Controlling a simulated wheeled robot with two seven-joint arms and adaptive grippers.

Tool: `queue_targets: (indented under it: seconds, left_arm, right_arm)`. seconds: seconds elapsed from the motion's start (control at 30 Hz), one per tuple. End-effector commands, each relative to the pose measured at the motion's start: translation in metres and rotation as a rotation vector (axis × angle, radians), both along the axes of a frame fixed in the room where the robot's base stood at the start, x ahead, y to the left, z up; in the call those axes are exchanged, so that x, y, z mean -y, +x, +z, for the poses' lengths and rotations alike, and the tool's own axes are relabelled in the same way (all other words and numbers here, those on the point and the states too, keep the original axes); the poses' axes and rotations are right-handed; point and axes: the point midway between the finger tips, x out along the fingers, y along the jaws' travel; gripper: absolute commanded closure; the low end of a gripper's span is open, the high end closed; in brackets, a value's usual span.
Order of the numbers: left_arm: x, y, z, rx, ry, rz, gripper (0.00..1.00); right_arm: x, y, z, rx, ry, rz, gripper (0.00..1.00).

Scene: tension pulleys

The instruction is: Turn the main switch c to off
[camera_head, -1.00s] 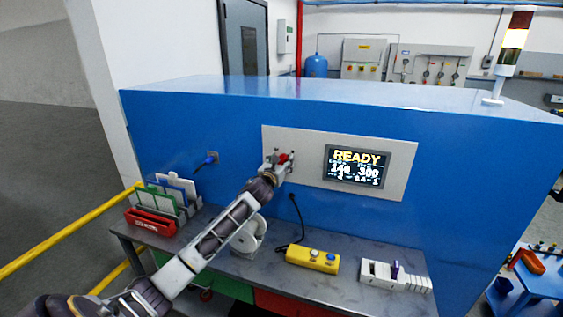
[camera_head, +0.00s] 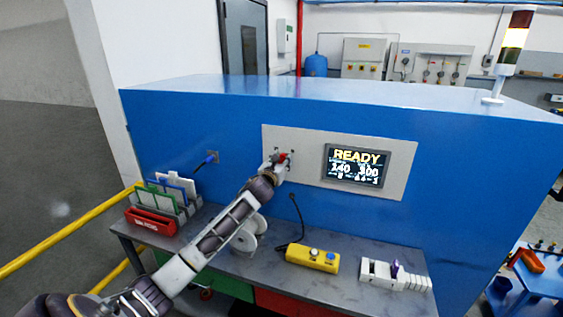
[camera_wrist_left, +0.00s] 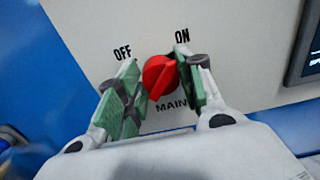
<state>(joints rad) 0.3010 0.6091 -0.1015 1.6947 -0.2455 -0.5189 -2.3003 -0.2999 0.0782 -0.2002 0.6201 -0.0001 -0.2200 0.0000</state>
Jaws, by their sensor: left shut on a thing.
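The red main switch knob (camera_wrist_left: 160,77) sits on a light panel (camera_head: 298,161) on the front of the blue machine. In the left wrist view, OFF is printed to its upper left, ON to its upper right and MAIN below. My left gripper (camera_wrist_left: 158,88) has its green-padded fingers on both sides of the knob and is shut on it. The knob's exact angle is hard to tell. In the head view, the red knob (camera_head: 282,157) shows small at the tip of my left arm. My right gripper is not in view.
A display (camera_head: 356,166) reading READY is right of the switch. A blue plug (camera_head: 208,160) is at the left. Below, the bench (camera_head: 330,288) carries a rack of panels (camera_head: 165,205), a white spool (camera_head: 248,236), a yellow button box (camera_head: 312,259) and a white block (camera_head: 395,276).

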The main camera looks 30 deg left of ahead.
Motion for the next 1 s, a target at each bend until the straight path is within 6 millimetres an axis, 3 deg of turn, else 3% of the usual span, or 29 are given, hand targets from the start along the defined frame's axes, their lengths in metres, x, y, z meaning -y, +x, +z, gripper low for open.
queue_targets:
  seconds: [0.37,1.0]
  left_arm:
    - [0.0,0.0,0.0,0.025,-0.108,-0.001,0.87]
    - [-0.003,-0.001,0.0,0.119,-0.501,0.001,0.87]
  right_arm:
    - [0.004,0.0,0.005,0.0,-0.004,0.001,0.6]
    - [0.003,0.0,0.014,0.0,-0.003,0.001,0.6]
